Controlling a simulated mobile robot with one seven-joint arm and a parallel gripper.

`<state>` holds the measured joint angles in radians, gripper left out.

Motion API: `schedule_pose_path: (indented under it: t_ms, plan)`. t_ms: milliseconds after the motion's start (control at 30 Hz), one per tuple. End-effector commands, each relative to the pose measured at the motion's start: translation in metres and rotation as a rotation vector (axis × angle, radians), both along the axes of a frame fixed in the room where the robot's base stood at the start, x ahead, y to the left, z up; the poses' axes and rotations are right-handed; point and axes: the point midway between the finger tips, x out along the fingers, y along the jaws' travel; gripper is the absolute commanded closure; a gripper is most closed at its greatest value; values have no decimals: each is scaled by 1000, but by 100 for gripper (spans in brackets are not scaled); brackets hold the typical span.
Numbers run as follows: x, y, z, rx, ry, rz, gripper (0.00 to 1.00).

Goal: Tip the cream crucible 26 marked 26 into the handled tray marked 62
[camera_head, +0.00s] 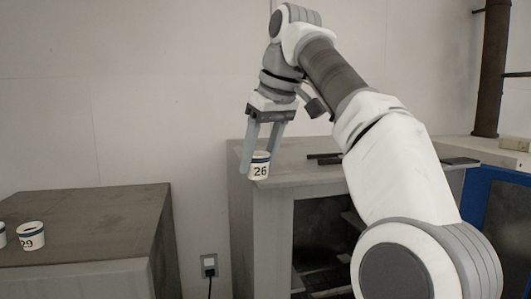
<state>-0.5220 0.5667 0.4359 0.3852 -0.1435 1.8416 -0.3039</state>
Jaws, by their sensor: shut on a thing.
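The cream crucible 26 (259,171) has a dark blue band near its rim and the number 26 facing me. It looks upright, at the near left corner of the grey cabinet's top; I cannot tell whether it rests there or hangs just above. My gripper (257,160) points down and is shut on the crucible, with one finger at its left and the other behind its upper right. No tray marked 62 can be made out in this view.
A crucible marked 29 (31,236) and part of another (2,235) stand on the lower grey cabinet (110,215) at left. Dark flat bars (325,158) lie on the grey cabinet (300,177). A gap with a wall socket (209,266) separates the cabinets.

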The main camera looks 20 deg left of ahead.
Motion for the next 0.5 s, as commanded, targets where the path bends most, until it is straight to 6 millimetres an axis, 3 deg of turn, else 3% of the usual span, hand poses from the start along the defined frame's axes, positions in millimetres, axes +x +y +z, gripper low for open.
schedule_pose_path:
  t_ms: [400,500]
  plan:
    - [0,-2,-10,-2,0,-2,100]
    - [3,-12,-14,-3,-1,-2,100]
